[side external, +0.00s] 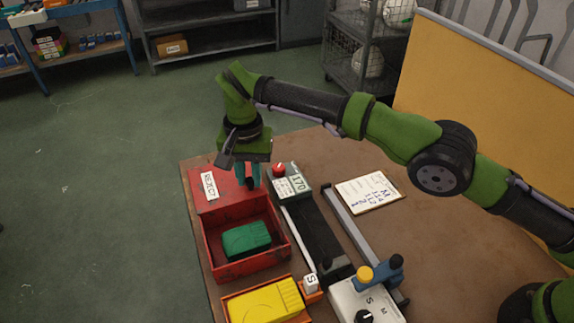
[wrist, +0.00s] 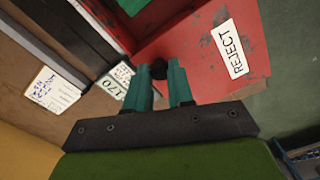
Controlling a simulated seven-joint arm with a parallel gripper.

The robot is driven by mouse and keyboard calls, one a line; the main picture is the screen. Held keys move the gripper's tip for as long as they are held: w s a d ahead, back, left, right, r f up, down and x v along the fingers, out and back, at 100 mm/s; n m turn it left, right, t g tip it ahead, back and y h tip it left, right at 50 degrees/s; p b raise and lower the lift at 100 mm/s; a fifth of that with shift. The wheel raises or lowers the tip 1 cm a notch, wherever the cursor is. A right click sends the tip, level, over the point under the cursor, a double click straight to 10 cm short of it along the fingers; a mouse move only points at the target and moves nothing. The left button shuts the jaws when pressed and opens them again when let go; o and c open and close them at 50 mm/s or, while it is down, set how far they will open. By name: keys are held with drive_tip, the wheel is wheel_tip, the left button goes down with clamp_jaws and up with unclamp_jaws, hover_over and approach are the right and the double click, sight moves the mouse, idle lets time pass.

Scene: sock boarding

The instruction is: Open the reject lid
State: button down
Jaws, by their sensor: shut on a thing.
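The red reject lid (side external: 236,199) carries a white REJECT label and lies off the open red box (side external: 213,255), on its far side. I cannot tell whether it is hinged or slid back. A green block (side external: 247,239) sits in the uncovered box. My gripper (side external: 250,180) points down at the lid's right part, its teal fingers closed on a small black knob. In the wrist view my gripper (wrist: 160,76) has the black knob (wrist: 158,65) between its fingertips, with the red lid (wrist: 193,62) behind it. The far fingertip is partly hidden in the side view.
A grey unit with a red button (side external: 279,169) stands just right of the lid, beside a dark rail (side external: 313,232). A yellow block in an orange tray (side external: 227,304) lies in front. A written card (side external: 369,191) lies right. Bare table shows beyond it.

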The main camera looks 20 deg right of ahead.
drive_tip(key=shift+r, duration=0.1)
drive_tip(key=c, duration=1)
unclamp_jaws()
drive_tip(key=shift+s, duration=0.1)
